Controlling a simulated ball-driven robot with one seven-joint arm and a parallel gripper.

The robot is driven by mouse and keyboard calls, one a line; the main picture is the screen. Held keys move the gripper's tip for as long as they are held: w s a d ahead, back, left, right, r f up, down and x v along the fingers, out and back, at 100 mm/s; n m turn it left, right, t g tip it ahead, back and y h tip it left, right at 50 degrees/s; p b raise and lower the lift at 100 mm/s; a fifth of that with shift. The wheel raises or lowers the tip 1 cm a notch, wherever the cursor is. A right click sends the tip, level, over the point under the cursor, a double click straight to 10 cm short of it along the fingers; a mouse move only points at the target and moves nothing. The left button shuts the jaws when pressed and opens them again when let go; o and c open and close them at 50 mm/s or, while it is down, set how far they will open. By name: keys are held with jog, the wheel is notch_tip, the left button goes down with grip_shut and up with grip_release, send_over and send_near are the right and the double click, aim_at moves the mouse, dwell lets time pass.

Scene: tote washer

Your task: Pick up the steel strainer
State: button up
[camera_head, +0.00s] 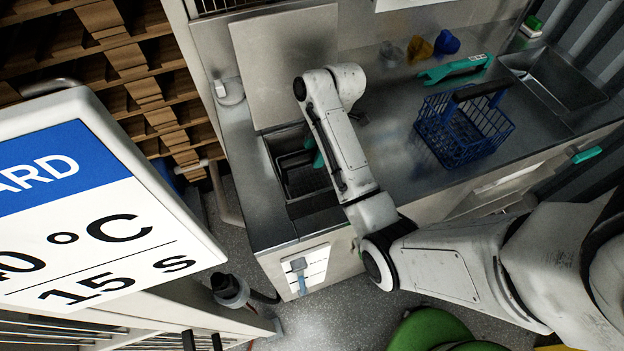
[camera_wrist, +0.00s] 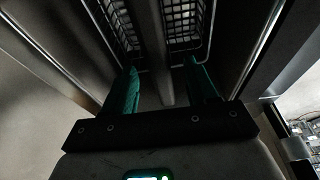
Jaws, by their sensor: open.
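The steel strainer (camera_wrist: 185,20) appears in the wrist view as a wire-mesh basket with a bar down its middle. In the head view it seems to be the dark mesh basket (camera_head: 306,181) inside the sunken basin (camera_head: 268,160), partly hidden by my arm. My gripper (camera_wrist: 164,85) has two green fingers that are apart, one on each side of the bar. The bar lies between them without clear contact. In the head view, only a bit of green finger (camera_head: 318,158) shows beside my arm, over the basin.
A blue wire basket (camera_head: 462,135) stands on the steel counter, with a teal tool (camera_head: 455,69) and small grey, yellow and blue cups (camera_head: 447,42) behind it. A second sink (camera_head: 560,80) is at right. A large sign (camera_head: 85,210) blocks the left foreground.

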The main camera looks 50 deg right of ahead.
aim_at(311, 162)
jog(key=shift+p+x, duration=0.45)
jog(key=shift+x, duration=2)
jog(key=shift+f, duration=0.2)
grip_shut()
jog(key=shift+d, duration=0.1)
